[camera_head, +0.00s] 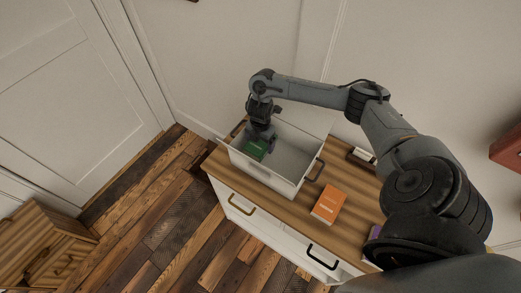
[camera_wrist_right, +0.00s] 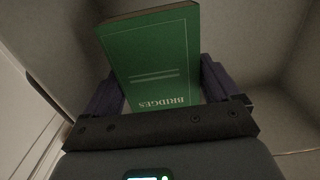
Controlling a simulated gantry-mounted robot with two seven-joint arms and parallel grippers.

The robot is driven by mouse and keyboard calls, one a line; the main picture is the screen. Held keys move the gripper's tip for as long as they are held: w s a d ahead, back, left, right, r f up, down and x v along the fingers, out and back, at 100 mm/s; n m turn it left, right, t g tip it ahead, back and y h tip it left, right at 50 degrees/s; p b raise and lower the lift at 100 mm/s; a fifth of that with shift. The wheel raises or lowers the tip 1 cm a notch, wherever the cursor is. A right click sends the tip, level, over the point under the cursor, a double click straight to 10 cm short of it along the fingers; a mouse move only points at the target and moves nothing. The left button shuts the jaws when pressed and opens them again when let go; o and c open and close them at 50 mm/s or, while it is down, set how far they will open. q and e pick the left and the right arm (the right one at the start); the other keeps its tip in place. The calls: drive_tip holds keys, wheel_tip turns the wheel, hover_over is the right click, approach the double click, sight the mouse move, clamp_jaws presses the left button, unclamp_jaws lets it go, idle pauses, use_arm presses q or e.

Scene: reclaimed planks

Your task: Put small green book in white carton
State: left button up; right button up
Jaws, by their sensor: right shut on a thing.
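The small green book (camera_head: 255,149) is in my right gripper, inside the opening of the white carton (camera_head: 262,172) near its left end. My right gripper (camera_head: 262,139) points down into the carton and is shut on the book. In the right wrist view the green book (camera_wrist_right: 158,58) shows its cover with the word BRIDGES, held between the two dark fingers (camera_wrist_right: 160,92), with pale carton walls around it. I cannot tell whether the book touches the carton's floor. My left gripper is not in view.
The carton stands on a wood-topped cabinet (camera_head: 350,205) with dark side handles. An orange book (camera_head: 328,205) lies to the right of the carton. A purple item (camera_head: 375,232) is partly hidden by my arm. A small white item (camera_head: 363,154) lies behind.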

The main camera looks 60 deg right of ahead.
sight(260, 147)
wheel_tip(260, 147, down, 4)
drive_tip(key=shift+b, duration=0.55)
drive_tip(key=shift+f, duration=0.2)
drive_tip(key=shift+f, duration=0.1)
drive_tip(key=o, duration=0.9)
drive_tip(key=shift+r, duration=0.65)
wheel_tip(260, 147, up, 10)
drive_tip(key=p, duration=0.4)
drive_tip(key=shift+f+p, duration=0.15)
drive_tip(key=shift+p, duration=0.25)
drive_tip(key=shift+r+p, duration=0.3)
drive_tip(key=shift+r, duration=0.3)
